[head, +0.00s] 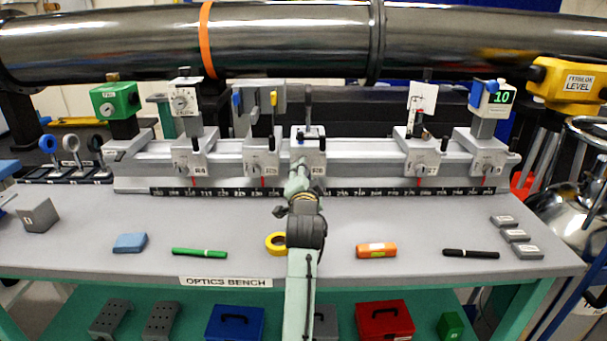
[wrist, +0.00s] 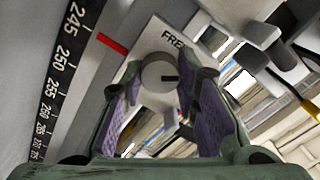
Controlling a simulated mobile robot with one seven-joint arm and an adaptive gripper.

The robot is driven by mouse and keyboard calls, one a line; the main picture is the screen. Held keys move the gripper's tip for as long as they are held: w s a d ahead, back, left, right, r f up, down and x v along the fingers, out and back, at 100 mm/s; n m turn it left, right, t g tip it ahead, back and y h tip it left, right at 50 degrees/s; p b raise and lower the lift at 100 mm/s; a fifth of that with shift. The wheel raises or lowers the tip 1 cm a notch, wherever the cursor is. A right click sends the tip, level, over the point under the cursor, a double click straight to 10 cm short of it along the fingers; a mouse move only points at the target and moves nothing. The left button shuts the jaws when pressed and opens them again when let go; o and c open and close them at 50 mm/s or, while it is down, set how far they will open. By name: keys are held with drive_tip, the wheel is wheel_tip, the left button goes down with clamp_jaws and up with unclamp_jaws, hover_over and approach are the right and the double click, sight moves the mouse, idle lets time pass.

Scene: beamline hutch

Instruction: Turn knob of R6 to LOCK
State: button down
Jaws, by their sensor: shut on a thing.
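The R6 carrier (head: 309,143) sits mid-rail on the optics bench; my arm hides its knob in the head view. No LOCK lettering is visible. My gripper (wrist: 164,84) has its purple-padded fingers on both sides of the knob, shut on it. A red pointer (wrist: 112,43) lies beside the black scale (wrist: 65,55).
Neighbouring carriers stand on the rail, one to the left (head: 262,150) and one further right (head: 422,150). A large dark pipe (head: 290,40) runs behind. Yellow tape (head: 274,243), an orange level (head: 376,251) and a green pen (head: 199,253) lie on the bench.

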drive_tip(key=m, duration=0.7)
drive_tip(key=shift+b, duration=0.35)
idle(0.4)
drive_tip(key=c, duration=1.2)
unclamp_jaws()
drive_tip(key=shift+s, duration=0.1)
drive_tip(key=s, duration=1.1)
drive_tip(key=shift+s, duration=0.4)
